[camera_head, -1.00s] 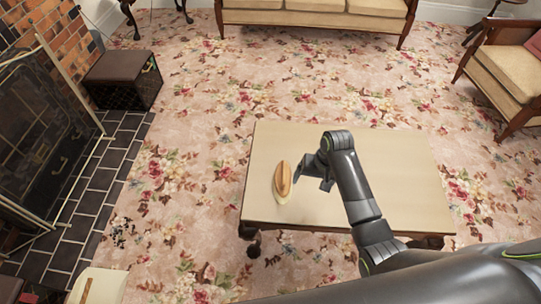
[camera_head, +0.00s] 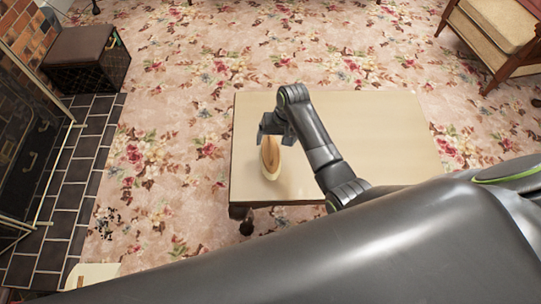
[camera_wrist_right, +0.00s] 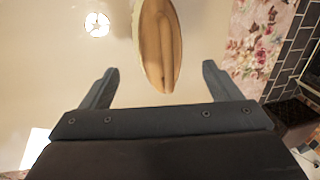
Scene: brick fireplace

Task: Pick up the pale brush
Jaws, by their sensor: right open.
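The pale brush (camera_head: 271,157) lies on the low table (camera_head: 395,135) near its left edge, its wooden back up and a pale rim around it. In the right wrist view the brush (camera_wrist_right: 157,45) is just beyond the fingertips, between their lines and not touched by them. My right gripper (camera_head: 265,139) is at the brush's far end in the head view, and it hides that end. In the right wrist view the right gripper (camera_wrist_right: 158,68) is open and empty. My left gripper is not in view.
The table's top is otherwise bare, with free room to the right. A dark box (camera_head: 84,57) stands by the fireplace (camera_head: 30,150) at the left. An armchair (camera_head: 490,35) stands at the back right. Flowered carpet (camera_head: 180,120) surrounds the table.

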